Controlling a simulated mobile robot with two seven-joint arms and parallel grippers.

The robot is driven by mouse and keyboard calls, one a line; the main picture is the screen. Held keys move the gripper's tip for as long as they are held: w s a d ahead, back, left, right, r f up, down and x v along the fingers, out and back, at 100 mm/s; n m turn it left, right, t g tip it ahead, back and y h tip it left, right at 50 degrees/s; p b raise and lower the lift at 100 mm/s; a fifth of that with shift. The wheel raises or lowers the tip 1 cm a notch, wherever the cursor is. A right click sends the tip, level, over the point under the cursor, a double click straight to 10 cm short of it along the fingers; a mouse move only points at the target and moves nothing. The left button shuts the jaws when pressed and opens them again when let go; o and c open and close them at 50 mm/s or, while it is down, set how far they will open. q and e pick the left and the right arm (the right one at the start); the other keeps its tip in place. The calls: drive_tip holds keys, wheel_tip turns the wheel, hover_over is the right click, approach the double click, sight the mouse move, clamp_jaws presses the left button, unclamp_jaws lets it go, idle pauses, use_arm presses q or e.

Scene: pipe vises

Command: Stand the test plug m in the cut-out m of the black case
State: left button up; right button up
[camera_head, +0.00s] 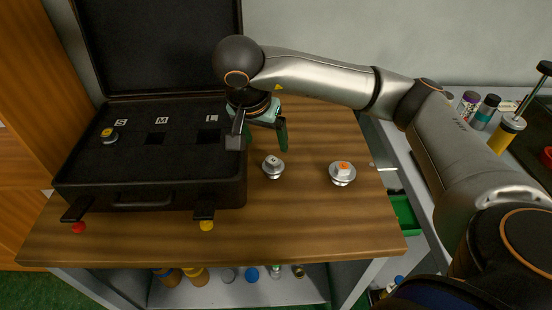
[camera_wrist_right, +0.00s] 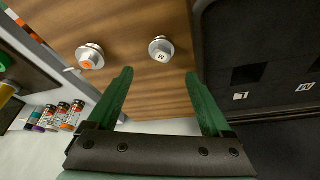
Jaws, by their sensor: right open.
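The black case (camera_head: 150,183) stands open on the wooden table, with cut-outs labelled S, M and L. The cut-out M (camera_head: 155,139) is a dark, empty square hole. A smaller silver plug with a pale marked top (camera_head: 273,167), likely test plug m, stands on the table right of the case. It also shows in the right wrist view (camera_wrist_right: 161,49), ahead of the gap between the fingers. My right gripper (camera_head: 262,132) is open and empty above the table by the case's right edge, with green fingers (camera_wrist_right: 158,85). My left gripper is not in view.
A larger silver plug with an orange top (camera_head: 342,173) stands farther right. A yellow-topped plug (camera_head: 109,136) sits in cut-out S; cut-out L (camera_head: 208,136) is empty. The table's front right (camera_head: 310,225) is clear.

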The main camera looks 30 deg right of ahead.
drive_tip(key=b, duration=0.2)
hover_over(273, 162)
drive_tip(key=s+a, duration=0.2)
wheel_tip(273, 162, down, 6)
drive_tip(key=shift+p+x, duration=0.3)
drive_tip(key=shift+x, duration=0.5)
drive_tip(key=x, duration=0.4)
drive_tip(key=shift+w+d+f, duration=0.1)
drive_tip(key=shift+w, duration=0.35)
clamp_jaws()
